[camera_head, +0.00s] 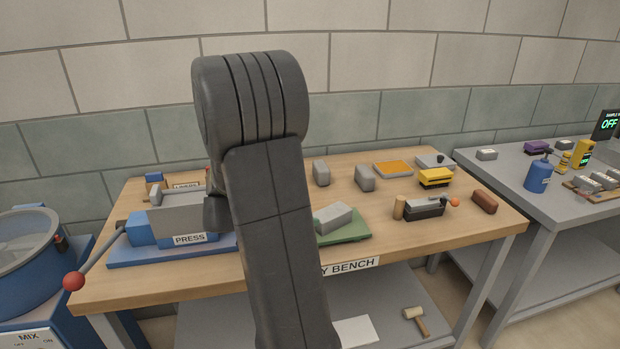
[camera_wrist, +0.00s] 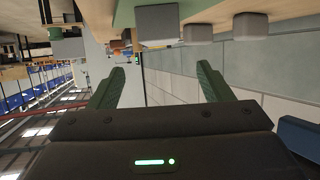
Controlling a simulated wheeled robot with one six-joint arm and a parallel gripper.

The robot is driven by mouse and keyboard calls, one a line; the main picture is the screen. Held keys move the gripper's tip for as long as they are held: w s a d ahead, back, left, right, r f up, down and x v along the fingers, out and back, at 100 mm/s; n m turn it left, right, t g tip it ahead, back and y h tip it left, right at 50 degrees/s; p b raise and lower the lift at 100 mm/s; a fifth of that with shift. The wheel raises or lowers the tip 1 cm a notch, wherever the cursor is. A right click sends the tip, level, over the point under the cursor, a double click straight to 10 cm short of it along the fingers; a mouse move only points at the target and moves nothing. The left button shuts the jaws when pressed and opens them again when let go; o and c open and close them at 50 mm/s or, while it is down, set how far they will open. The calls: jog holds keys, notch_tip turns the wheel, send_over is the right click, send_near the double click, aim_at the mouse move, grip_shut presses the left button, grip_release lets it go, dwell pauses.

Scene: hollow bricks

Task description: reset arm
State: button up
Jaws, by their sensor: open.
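My gripper (camera_wrist: 161,67) shows in the wrist view with its two green fingers spread apart and nothing between them. In the head view my dark grey arm rises in front of the wooden bench (camera_head: 440,232) and hides my gripper. A dark part of my arm shows beside the press (camera_head: 178,222). In the wrist view the bench and several grey blocks appear along the top edge, with the block wall (camera_wrist: 250,75) beyond the fingers.
A grey block (camera_head: 333,217) lies on a green mat (camera_head: 345,237). Two grey blocks (camera_head: 321,173) (camera_head: 365,178) stand behind it. A yellow-topped tool (camera_head: 435,178), a black tool (camera_head: 424,208) and a red-brown brick (camera_head: 484,201) are at right. A red-knobbed lever (camera_head: 74,281) sticks out left.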

aim_at(329, 213)
jog(key=x, duration=1.1)
jog(key=shift+w+d+f, duration=0.15)
jog(key=shift+d+f, duration=0.15)
jog(key=shift+d, duration=0.05)
notch_tip(329, 213, up, 3)
jog(key=shift+a+f, duration=0.1)
jog(key=shift+f, duration=0.05)
jog(key=shift+r, duration=0.4)
